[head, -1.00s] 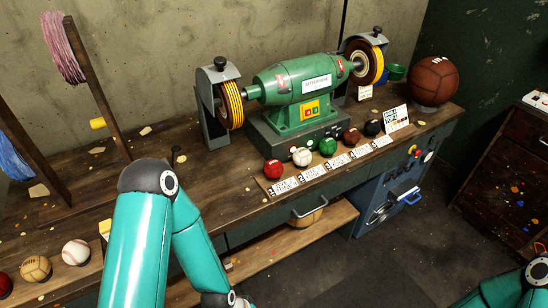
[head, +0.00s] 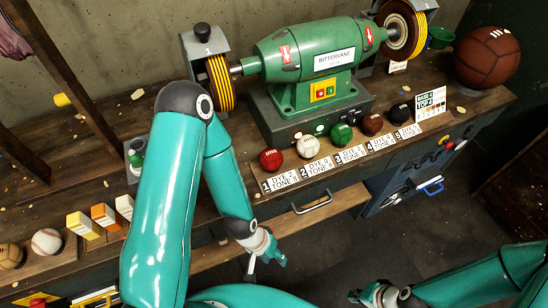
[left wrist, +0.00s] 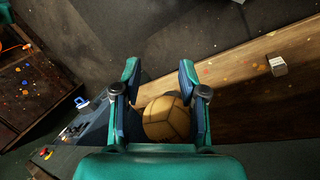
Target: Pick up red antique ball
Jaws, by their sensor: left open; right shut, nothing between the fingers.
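A red ball (head: 271,160) sits at the left end of a row of small balls behind numbered dye cards on the bench, in the head view. A dark reddish-brown ball (head: 372,123) sits further right in that row. My left gripper (head: 268,258) is low in front of the bench, below and apart from the red ball. In the left wrist view my left gripper (left wrist: 160,76) is open, with a tan paneled ball (left wrist: 166,118) seen between its fingers. I cannot tell how far off that ball is. My right gripper (head: 372,296) is shut and empty at the bottom right.
A white ball (head: 308,146), green ball (head: 341,133) and black ball (head: 400,112) share the row. The green grinder (head: 300,50) stands behind. A big brown ball (head: 487,57) is at the far right. A baseball (head: 46,241) and colored blocks (head: 103,216) are at left.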

